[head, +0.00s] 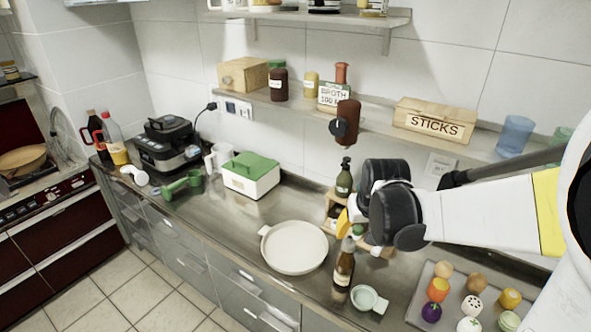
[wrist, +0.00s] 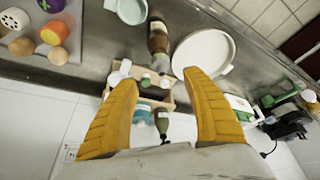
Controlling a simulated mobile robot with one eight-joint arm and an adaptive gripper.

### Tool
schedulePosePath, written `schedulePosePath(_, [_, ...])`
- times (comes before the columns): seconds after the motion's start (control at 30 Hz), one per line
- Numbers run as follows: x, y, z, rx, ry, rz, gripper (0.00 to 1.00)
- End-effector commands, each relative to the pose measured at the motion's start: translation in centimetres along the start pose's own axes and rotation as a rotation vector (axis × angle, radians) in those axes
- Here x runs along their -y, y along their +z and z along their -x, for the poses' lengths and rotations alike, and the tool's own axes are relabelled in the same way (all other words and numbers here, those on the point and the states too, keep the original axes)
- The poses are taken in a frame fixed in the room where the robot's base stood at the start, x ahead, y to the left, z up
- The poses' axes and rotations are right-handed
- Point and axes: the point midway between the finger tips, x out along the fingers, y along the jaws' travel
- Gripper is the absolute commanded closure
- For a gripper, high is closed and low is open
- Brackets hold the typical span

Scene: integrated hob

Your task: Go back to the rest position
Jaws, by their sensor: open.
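My gripper (wrist: 160,82) shows two yellow fingers spread wide apart in the wrist view, with nothing between them. In the head view my gripper (head: 345,222) is partly hidden behind the dark wrist joints, with only a yellow finger showing. It is above the counter, in front of the wall and over a small wooden rack (wrist: 152,88) of bottles and jars. A dark green bottle (head: 344,180) stands at this rack. My arm reaches in from the right side of the head view.
A white round pan (head: 294,248), a brown bottle (head: 343,270) and a pale green bowl (head: 368,299) stand on the counter below. A tray (head: 418,306) with several foods is at right. A wall shelf (head: 375,124) with a "STICKS" box (head: 434,120) runs behind my arm.

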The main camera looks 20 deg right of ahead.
Motion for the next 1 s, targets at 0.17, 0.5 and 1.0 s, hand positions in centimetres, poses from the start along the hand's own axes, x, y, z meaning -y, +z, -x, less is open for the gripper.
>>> schedulePosePath(0.17, [0.6,0.4,0.8,-0.009,-0.005,0.011,0.43])
schedulePosePath(0.5, [7.0,6.7,8.7,-0.129,-0.072,0.149,0.43])
schedulePosePath(1.0, [10.0,12.8,11.9,-0.227,-0.138,0.247,0.43])
